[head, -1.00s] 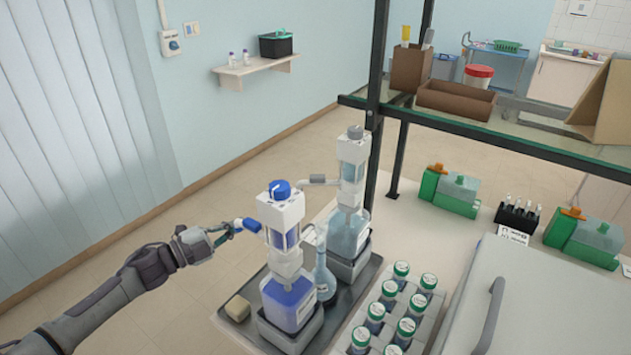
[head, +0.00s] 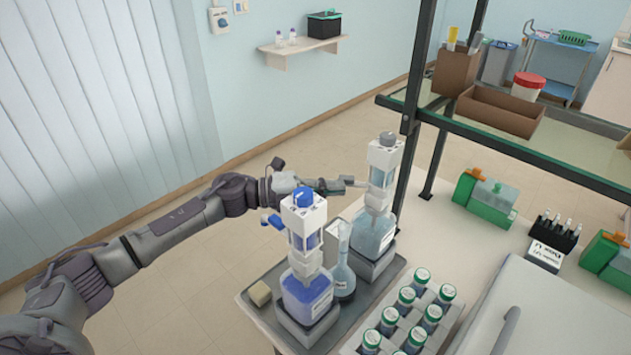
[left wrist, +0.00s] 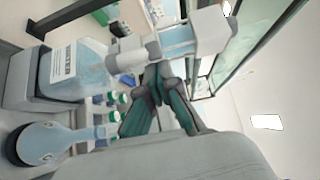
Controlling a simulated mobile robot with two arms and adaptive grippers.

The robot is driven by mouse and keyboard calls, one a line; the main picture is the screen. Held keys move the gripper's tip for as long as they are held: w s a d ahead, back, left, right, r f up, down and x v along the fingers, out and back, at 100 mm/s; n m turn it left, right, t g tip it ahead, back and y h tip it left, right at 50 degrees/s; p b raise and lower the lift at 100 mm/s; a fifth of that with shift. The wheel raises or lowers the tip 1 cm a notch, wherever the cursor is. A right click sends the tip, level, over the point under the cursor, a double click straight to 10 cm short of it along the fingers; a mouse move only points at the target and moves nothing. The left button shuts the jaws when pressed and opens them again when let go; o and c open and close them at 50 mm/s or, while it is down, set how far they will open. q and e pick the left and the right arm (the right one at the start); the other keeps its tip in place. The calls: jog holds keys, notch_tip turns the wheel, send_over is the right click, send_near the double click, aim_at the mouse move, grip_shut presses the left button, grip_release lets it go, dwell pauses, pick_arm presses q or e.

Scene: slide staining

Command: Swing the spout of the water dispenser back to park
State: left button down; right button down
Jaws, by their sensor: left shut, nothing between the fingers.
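The water dispenser (head: 382,165) has a white head with a grey cap on a clear, pale-blue bottle (head: 373,235). It stands at the back of the grey tray (head: 255,300). Its spout (head: 352,181) points left in the head view. My left gripper (head: 338,187) is shut and empty, close by the spout's end; I cannot tell whether they touch. In the left wrist view the shut fingers (left wrist: 158,75) are just below the dispenser's head (left wrist: 185,42) and the grey spout (left wrist: 130,48). The bottle (left wrist: 78,70) shows at left. My right gripper is not in view.
A blue dispenser (head: 305,245) stands in front on the tray, its blue spout (head: 273,220) pointing left beneath my arm. A flask (head: 342,270) stands between the dispensers. Capped bottles (head: 405,297) in a rack are to the right. A dark frame post (head: 411,120) rises behind the water dispenser.

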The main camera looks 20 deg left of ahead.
pick_arm(q)
jog(key=shift+w+d, duration=0.1)
jog(key=shift+d, duration=0.05)
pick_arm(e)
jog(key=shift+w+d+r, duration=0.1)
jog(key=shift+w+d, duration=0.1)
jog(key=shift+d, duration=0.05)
